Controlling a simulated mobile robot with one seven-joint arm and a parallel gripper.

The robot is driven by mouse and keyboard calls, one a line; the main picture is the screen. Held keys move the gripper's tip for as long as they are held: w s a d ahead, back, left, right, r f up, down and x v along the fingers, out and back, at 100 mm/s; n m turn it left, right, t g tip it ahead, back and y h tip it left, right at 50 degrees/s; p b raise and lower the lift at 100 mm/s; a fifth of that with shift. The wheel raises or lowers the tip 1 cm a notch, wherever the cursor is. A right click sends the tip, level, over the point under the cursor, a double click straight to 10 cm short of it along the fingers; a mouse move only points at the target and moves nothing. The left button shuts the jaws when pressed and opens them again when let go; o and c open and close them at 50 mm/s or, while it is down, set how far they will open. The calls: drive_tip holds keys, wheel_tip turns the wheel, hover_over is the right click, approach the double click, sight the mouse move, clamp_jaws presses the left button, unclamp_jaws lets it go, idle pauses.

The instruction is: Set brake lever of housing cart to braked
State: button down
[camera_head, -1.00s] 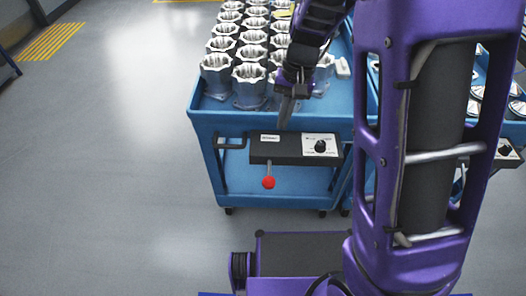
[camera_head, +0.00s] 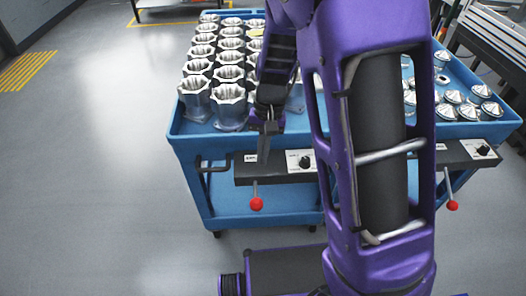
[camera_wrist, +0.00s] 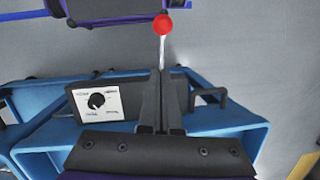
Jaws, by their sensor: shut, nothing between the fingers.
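The housing cart (camera_head: 184,146) is blue and carries rows of silver machined housings (camera_head: 229,104). On its front is a dark control box (camera_head: 243,174) with a white dial panel (camera_head: 300,161). Its brake lever (camera_head: 256,204) is a thin rod with a red ball, hanging down below the box; the ball also shows in the wrist view (camera_wrist: 162,24). My gripper (camera_head: 267,158) is shut and empty, pointing down at the front of the box, above the lever. In the wrist view, its fingertips (camera_wrist: 161,76) line up with the lever rod. Whether they touch anything is unclear.
A second blue cart with silver cone-topped parts (camera_head: 480,91) stands close on the right, with its own red-ball lever (camera_head: 453,205). My arm hides the area between the carts. A black handle (camera_head: 203,164) sits left of the box. The floor at left is clear.

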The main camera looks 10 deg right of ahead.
hover_over(257, 196)
drive_tip(key=w+d, duration=0.1)
drive_tip(key=w, duration=0.2)
wheel_tip(257, 196, down, 6)
drive_tip(key=shift+s+a+f+b, duration=0.1)
drive_tip(key=shift+s+f+b, duration=0.15)
drive_tip(key=shift+s, duration=0.35)
drive_tip(key=shift+s+a+f+b, duration=0.1)
drive_tip(key=shift+s+f+b, duration=0.15)
drive_tip(key=shift+s, duration=0.3)
drive_tip(key=shift+s+f, duration=0.4)
drive_tip(key=shift+s, duration=0.15)
drive_tip(key=shift+a+f, duration=0.1)
